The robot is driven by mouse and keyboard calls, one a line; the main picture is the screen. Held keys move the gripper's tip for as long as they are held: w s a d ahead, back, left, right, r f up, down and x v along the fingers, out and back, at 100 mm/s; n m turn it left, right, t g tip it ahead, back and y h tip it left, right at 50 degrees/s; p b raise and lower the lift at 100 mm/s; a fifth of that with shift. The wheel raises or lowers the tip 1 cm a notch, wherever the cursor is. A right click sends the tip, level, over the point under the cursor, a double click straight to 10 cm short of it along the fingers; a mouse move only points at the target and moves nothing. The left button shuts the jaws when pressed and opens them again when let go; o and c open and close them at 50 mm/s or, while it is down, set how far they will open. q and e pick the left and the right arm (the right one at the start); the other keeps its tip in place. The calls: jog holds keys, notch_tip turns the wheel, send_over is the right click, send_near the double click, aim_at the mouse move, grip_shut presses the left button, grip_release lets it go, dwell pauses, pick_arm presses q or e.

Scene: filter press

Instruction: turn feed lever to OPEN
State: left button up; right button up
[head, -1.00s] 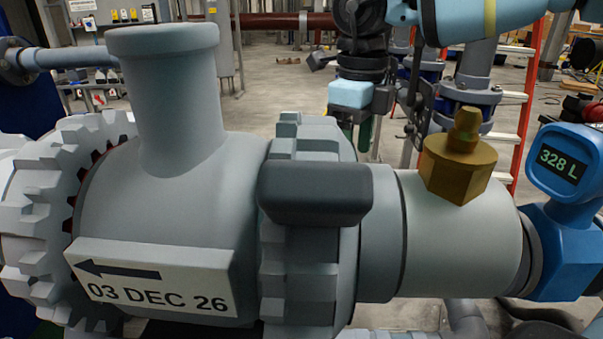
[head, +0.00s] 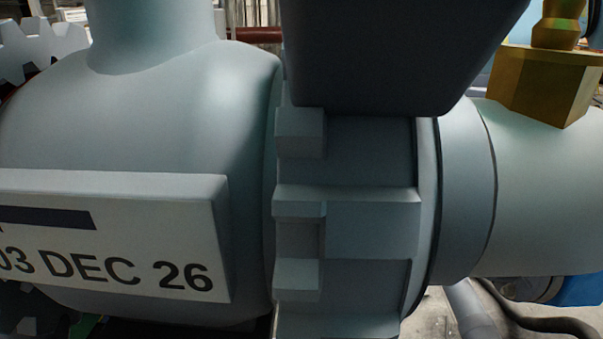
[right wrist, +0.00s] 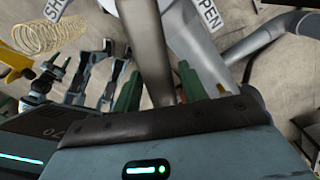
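In the right wrist view the feed lever (right wrist: 146,45) is a grey metal bar running down from the top edge between the two green fingers of my right gripper (right wrist: 158,76). The fingers stand apart, with a narrow gap seeming to show on each side of the bar. I cannot tell whether either finger touches it. A white label reading "PEN" (right wrist: 209,12) shows to the right of the lever, and a label beginning "SH" (right wrist: 56,9) to the left. Both are cut off. The lever and my grippers are not visible in the head view.
A grey cast body (head: 150,120) with a date plate (head: 110,235) and ribbed collar (head: 370,225) fills the head view. A dark block (head: 395,50) and brass fitting (head: 545,85) are above right. A yellowish coil (right wrist: 48,36) lies left in the wrist view.

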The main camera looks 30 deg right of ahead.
grip_shut()
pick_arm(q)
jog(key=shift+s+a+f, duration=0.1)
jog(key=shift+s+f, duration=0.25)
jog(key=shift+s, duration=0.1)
pick_arm(e)
jog(key=w+d+n, duration=0.1)
jog(key=n, duration=0.1)
jog(key=w+d+n, duration=0.1)
jog(key=n, duration=0.1)
jog(key=w+d+n, duration=0.1)
jog(key=w+n, duration=0.1)
jog(key=shift+d+r, duration=0.2)
jog(key=shift+d, duration=0.15)
jog(key=shift+c, duration=0.5)
grip_release()
jog(key=o, duration=0.6)
jog(key=shift+w+d+f, duration=0.15)
jog(key=shift+w+f, duration=0.05)
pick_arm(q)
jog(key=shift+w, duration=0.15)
pick_arm(e)
jog(key=shift+s, duration=0.15)
jog(key=shift+r, duration=0.15)
